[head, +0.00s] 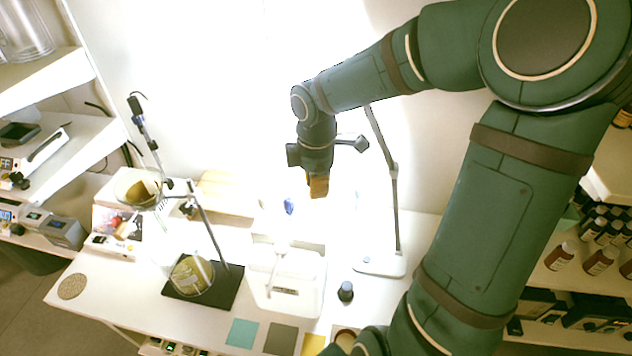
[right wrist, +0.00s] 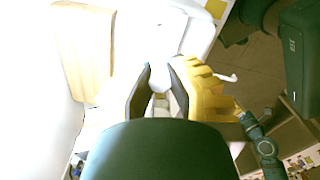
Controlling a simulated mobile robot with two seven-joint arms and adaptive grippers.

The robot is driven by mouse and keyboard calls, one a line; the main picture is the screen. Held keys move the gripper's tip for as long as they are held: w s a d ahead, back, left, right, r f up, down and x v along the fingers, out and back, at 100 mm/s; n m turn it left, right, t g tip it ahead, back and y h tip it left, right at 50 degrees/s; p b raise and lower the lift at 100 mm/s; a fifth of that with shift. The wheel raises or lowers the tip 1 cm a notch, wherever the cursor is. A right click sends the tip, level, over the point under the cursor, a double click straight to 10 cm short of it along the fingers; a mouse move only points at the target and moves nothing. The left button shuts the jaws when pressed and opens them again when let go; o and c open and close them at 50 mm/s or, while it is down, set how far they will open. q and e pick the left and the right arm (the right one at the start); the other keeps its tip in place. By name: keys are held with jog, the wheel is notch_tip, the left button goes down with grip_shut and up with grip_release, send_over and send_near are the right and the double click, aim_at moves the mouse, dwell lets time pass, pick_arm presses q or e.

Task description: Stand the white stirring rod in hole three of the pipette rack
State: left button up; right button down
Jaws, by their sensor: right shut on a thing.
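My right gripper (head: 318,187) hangs above the back of the white table, and its fingers point down. In the right wrist view, its two dark fingers (right wrist: 164,75) are close together, with a small pale thing (right wrist: 160,102) between them. I cannot tell if this is the white stirring rod. A yellow ribbed part (right wrist: 205,95) sits against the right finger, and the head view shows amber at the gripper's tip. A thin white piece (right wrist: 228,77) sticks out beyond it. I cannot pick out the pipette rack or its holes with certainty. My left gripper is out of view.
A white tray (head: 263,292) stands mid-table, below my right gripper. Coloured squares lie in front.

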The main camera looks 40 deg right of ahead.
jog(key=shift+f, duration=0.3)
jog(key=shift+f+b, duration=0.35)
jog(key=shift+b, duration=0.15)
jog(key=shift+f+b, duration=0.75)
jog(key=shift+f, duration=0.7)
jog(key=shift+f+b, duration=0.5)
jog(key=shift+b, duration=0.15)
jog(key=c, duration=1)
grip_release()
jog(key=shift+o, duration=0.2)
jog(key=shift+r, duration=0.15)
